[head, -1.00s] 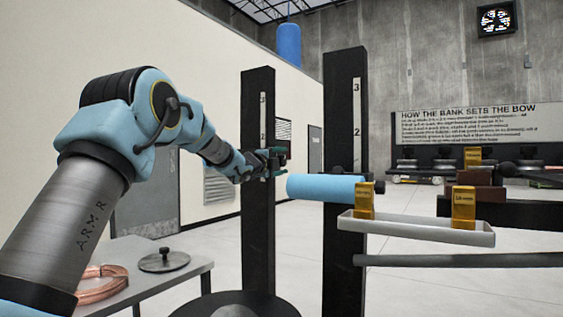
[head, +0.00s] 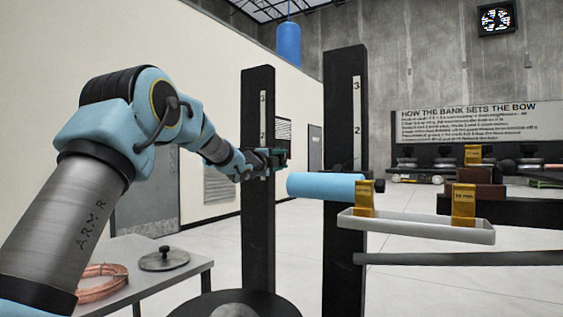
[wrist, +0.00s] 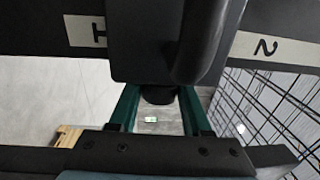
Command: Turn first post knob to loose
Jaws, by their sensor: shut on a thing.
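Two black posts with white number strips stand ahead: a left post (head: 259,225) and a right post (head: 343,100). My gripper (head: 284,158) is at the left post, around the height just under its "2" mark. In the wrist view, the green fingers (wrist: 158,108) straddle a small dark round knob (wrist: 158,95) below a black block (wrist: 150,50) on the post. My gripper is shut on this knob. A dark rounded bar (wrist: 200,40) crosses the block. In the head view the knob is hidden by my gripper, and its turn angle cannot be told.
A light blue roller (head: 325,186) and a pale tray (head: 415,228) with yellow tags extend from the right post, close right of my gripper. A grey table (head: 195,270) holds a copper coil (head: 103,284) and a lidded disc (head: 163,260) at lower left.

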